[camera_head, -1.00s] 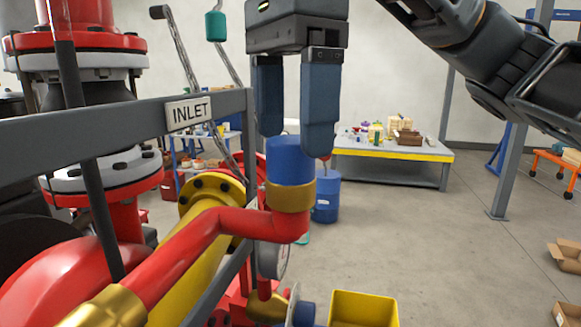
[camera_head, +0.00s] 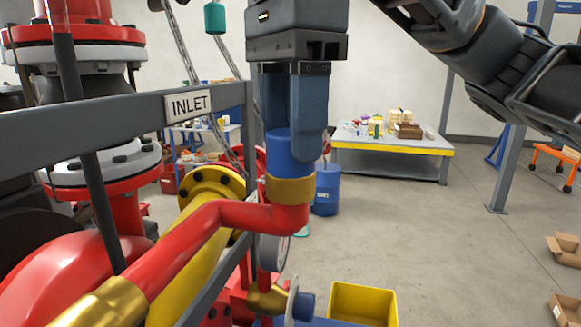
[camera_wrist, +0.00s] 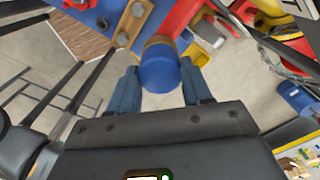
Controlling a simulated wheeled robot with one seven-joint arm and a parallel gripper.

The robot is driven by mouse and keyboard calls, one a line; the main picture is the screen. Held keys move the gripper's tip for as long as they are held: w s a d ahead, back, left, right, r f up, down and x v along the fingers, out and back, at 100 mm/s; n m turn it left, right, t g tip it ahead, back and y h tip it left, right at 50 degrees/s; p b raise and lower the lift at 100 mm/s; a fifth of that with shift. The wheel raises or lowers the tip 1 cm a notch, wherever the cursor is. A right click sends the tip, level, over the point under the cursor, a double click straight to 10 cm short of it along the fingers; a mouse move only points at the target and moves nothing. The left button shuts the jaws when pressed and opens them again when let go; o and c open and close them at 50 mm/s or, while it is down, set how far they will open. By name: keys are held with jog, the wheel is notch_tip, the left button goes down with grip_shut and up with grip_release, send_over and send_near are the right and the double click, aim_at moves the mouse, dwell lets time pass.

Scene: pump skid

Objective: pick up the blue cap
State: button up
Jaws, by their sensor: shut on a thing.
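The blue cap (camera_head: 289,155) sits on the brass collar (camera_head: 290,190) at the upturned end of the red pipe (camera_head: 240,213). My gripper (camera_head: 296,148) points down over it, with its blue fingers shut on the cap's sides. In the wrist view the cap (camera_wrist: 158,74) lies between the two fingertips of my gripper (camera_wrist: 157,82). Its lower edge meets the collar in the head view, with no gap to be seen. The near finger hides part of the cap.
A grey rail (camera_head: 110,116) with an INLET sign (camera_head: 191,105) runs to the left of my gripper. A yellow bin (camera_head: 361,304) stands below right. A blue drum (camera_head: 326,190) and a table (camera_head: 395,147) are farther back. The floor to the right is mostly open.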

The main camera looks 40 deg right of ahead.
jog(key=shift+c, duration=0.8)
jog(key=shift+r, duration=0.15)
jog(key=shift+r, duration=0.6)
notch_tip(320, 180, up, 2)
jog(key=shift+r+b, duration=0.15)
jog(key=shift+b, duration=0.3)
jog(key=s+d+r, duration=0.5)
jog(key=d+r, duration=0.2)
jog(key=d, duration=0.3)
jog(key=shift+d+b, duration=0.3)
jog(key=shift+b, duration=0.15)
jog(key=shift+r, duration=0.1)
jog(key=shift+d, duration=0.1)
